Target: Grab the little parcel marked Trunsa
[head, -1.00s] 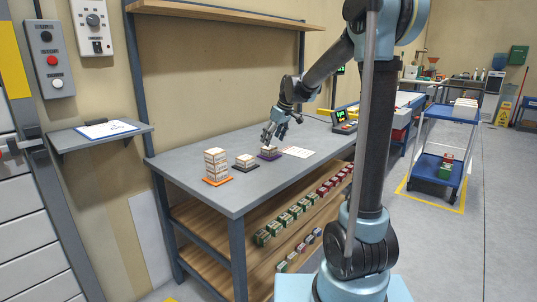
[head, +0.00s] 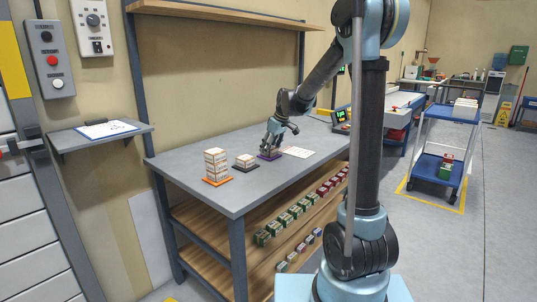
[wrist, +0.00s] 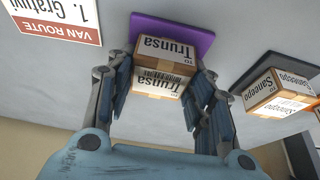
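My gripper (wrist: 163,105) is open, one finger on each side of the nearer parcel. Narrow gaps seem to show beside it; contact is not clear. In the head view my gripper (head: 271,143) is down over the purple mat and hides much of the stack.
A taller parcel stack (head: 215,163) stands on an orange mat at left. A Van Route sheet (head: 297,152) lies right of the purple mat. The bench front (head: 230,195) is clear.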

